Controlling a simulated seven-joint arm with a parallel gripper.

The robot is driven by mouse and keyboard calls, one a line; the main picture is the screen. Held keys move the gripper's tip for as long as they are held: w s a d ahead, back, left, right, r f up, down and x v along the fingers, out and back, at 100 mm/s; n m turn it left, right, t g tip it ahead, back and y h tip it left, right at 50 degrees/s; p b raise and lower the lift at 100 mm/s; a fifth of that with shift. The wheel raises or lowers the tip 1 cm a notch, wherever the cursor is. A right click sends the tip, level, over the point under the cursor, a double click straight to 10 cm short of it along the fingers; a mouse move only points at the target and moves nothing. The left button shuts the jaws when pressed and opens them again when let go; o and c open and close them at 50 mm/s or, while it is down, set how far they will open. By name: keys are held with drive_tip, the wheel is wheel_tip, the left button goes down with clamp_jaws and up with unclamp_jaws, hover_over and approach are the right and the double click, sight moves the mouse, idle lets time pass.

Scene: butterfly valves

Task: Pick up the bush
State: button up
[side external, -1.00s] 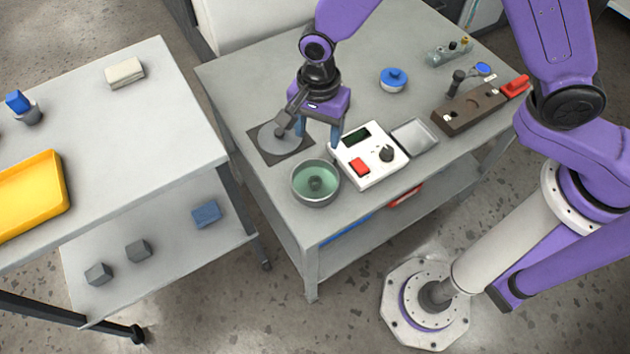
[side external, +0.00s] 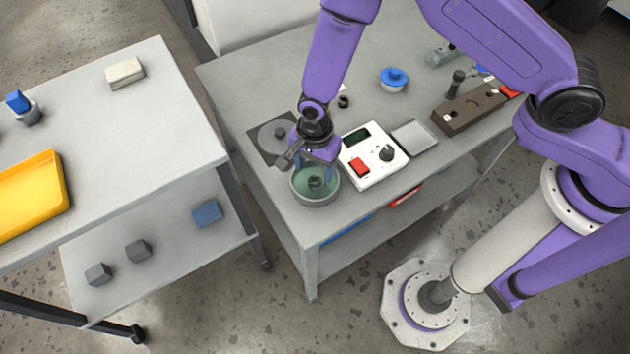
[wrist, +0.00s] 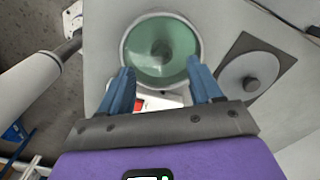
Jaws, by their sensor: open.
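A grey round bowl (side external: 318,201) with a green inside stands near the table's front left edge. A small dark round piece, possibly the bush (side external: 316,182), sits in its middle; it also shows in the wrist view (wrist: 162,49). Another small dark ring (side external: 343,102) lies on the table farther back; I cannot tell which of the two is the bush. My gripper (side external: 320,172) is just above the bowl, pointing down, with its blue fingers apart and nothing between them. In the wrist view the fingertips (wrist: 162,75) are spread at the bowl's near side.
A white box with a red button (side external: 372,157) stands close right of the bowl. A dark square plate with a grey disc (side external: 272,135) lies behind left. A metal tray (side external: 414,136), a brown block (side external: 468,110) and a blue-lidded pot (side external: 394,80) stand farther right.

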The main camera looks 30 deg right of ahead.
sight(314, 179)
drive_tip(key=shift+w+f, duration=0.1)
drive_tip(key=shift+f, duration=2.9)
drive_tip(key=c, duration=1.2)
